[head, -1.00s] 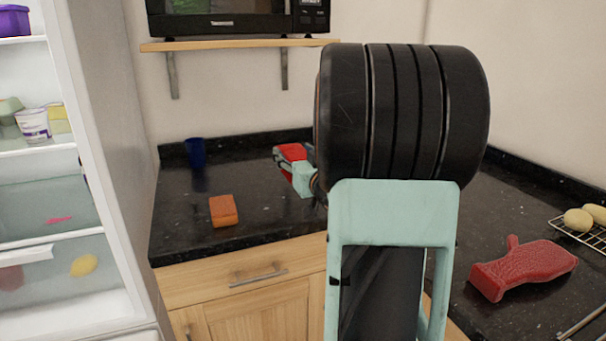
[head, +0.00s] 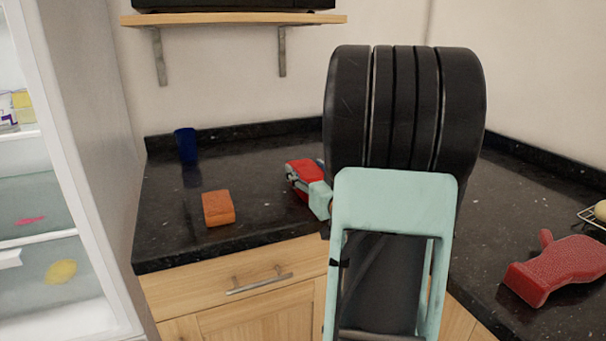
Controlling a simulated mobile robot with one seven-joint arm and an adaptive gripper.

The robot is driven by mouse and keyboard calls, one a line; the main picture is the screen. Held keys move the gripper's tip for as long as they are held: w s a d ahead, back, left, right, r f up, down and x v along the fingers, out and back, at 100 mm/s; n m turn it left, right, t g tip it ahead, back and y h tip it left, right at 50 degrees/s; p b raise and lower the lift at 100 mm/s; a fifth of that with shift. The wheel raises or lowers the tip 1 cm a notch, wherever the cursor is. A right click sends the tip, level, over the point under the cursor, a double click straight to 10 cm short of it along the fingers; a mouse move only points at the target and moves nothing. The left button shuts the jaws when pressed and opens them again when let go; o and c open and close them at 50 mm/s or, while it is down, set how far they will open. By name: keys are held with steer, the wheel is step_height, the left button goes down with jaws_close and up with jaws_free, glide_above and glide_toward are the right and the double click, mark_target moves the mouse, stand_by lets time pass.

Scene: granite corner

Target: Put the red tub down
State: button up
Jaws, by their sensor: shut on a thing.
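The red tub (head: 304,166) shows in the head view as a small red shape at the end of my arm, over the black granite counter. My gripper (head: 297,180) is shut on it. My black and pale green arm hides part of the gripper's back. Whether the tub touches the counter or hangs just above it, I cannot tell.
An orange block (head: 218,208) lies on the counter (head: 178,238) left of the tub. A blue cup (head: 186,144) stands at the back left. A red oven mitt (head: 560,268) lies at the right. An open fridge (head: 62,170) is at the far left. Bare counter lies between block and tub.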

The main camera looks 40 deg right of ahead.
steer(key=shift+s+r, duration=0.1)
steer(key=shift+r, duration=0.05)
steer(key=o, duration=1.4)
steer(key=shift+f, duration=0.2)
steer(key=shift+r, duration=0.25)
steer(key=v, duration=1.2)
steer(key=shift+d+f+p, duration=0.1)
steer(key=shift+f+p, duration=0.05)
steer(key=shift+p, duration=0.2)
